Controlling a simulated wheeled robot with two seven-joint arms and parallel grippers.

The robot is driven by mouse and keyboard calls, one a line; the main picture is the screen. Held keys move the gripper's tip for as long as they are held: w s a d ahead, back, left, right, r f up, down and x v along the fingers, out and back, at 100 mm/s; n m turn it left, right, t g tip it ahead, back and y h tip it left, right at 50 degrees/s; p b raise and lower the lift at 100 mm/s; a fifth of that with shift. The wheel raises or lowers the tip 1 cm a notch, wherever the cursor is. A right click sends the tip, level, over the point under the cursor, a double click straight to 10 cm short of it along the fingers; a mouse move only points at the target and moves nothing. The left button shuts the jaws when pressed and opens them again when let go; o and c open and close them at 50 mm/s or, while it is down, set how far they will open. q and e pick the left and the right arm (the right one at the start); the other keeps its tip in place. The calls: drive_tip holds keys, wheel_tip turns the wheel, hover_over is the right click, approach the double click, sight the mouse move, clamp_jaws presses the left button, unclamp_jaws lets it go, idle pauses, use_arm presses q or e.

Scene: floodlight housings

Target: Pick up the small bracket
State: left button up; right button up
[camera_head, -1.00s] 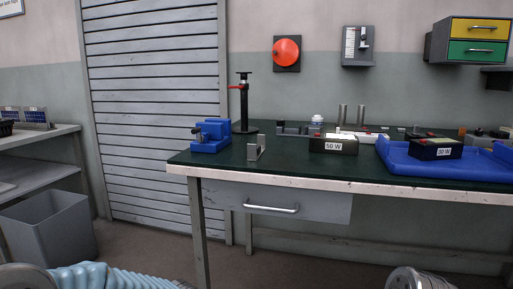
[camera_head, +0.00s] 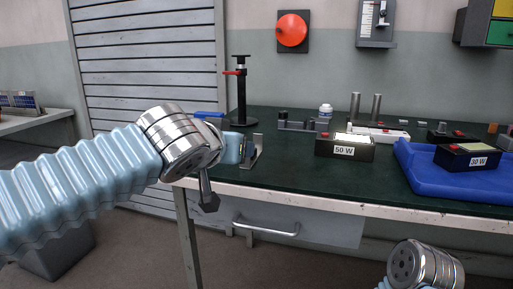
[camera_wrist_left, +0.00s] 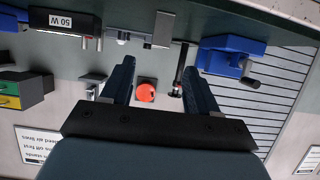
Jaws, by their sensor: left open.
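The small bracket (camera_head: 256,151) is a thin grey metal angle piece. It stands upright near the front left edge of the green bench top. In the left wrist view, which is upside down, the bracket (camera_wrist_left: 163,29) shows at the top, ahead of the fingers. My left gripper (camera_head: 233,148) is just left of the bracket in the head view, partly hidden by my wrist. In the left wrist view the jaws (camera_wrist_left: 158,84) are apart with nothing held between them. Of my right arm only a metal joint shows at the lower right; its gripper is out of view.
A blue vise (camera_head: 208,115) is mostly hidden behind my left wrist. A black stand (camera_head: 241,95) rises behind the bracket. The 50 W box (camera_head: 344,148) is to the right, then a blue tray (camera_head: 415,178) with the 30 W box (camera_head: 467,158). Bench between bracket and 50 W box is clear.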

use_arm(q)
drive_tip(key=p+x, duration=0.1)
drive_tip(key=x, duration=0.7)
drive_tip(key=shift+w, duration=0.15)
drive_tip(key=p+x, duration=0.2)
drive_tip(key=x, duration=0.3)
drive_tip(key=shift+f, duration=0.15)
drive_tip(key=shift+c, duration=0.4)
drive_tip(key=c, duration=1)
